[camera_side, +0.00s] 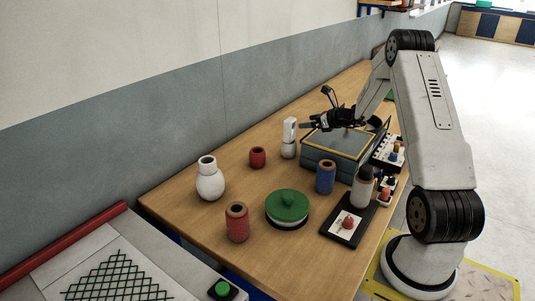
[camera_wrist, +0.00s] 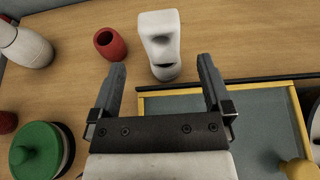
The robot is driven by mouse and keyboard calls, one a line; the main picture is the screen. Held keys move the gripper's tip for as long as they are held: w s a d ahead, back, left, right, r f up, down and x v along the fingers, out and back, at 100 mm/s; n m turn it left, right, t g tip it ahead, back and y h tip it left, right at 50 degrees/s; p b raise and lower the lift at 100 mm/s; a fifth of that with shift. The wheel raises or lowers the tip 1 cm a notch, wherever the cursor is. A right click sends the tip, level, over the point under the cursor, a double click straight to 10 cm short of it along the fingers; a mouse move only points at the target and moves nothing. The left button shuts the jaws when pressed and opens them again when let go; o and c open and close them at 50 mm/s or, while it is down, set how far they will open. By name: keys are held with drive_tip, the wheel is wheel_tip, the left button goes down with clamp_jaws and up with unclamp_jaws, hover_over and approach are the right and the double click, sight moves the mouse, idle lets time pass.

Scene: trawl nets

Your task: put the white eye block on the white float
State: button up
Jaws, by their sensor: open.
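The white eye block (camera_side: 290,128) is upright with a dark eye in its face. My gripper (camera_side: 304,126) is just right of the block in the side view. In the wrist view my gripper (camera_wrist: 161,64) is open and empty, its fingers apart on either side of the stack's lower part. I cannot tell whether they touch it.
A teal box (camera_side: 330,158) with a yellow-edged lid lies under my gripper. A red cup (camera_side: 257,157) stands left of the stack. A white jar (camera_side: 210,185), a green-lidded pot (camera_side: 287,207), a red spool (camera_side: 237,222) and a blue spool (camera_side: 325,177) stand nearer the camera.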

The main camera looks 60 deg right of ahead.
drive_tip(key=shift+v, duration=2.2)
drive_tip(key=a+f+n+g+y, duration=0.3)
drive_tip(key=a+n+g, duration=0.5)
drive_tip(key=a+n, duration=1.1)
drive_tip(key=s+a+n+g+h, duration=0.1)
drive_tip(key=s+a+n, duration=0.3)
drive_tip(key=a, duration=0.3)
drive_tip(key=s+a+r+n+g+h, duration=0.1)
drive_tip(key=s+a+n, duration=0.2)
drive_tip(key=a+n, duration=0.4)
drive_tip(key=s+a+n+g+h, duration=0.1)
drive_tip(key=s+a+n, duration=0.3)
drive_tip(key=a+n, duration=0.2)
drive_tip(key=shift+s+a+r, duration=0.25)
drive_tip(key=shift+s+a, duration=0.05)
drive_tip(key=shift+a, duration=0.25)
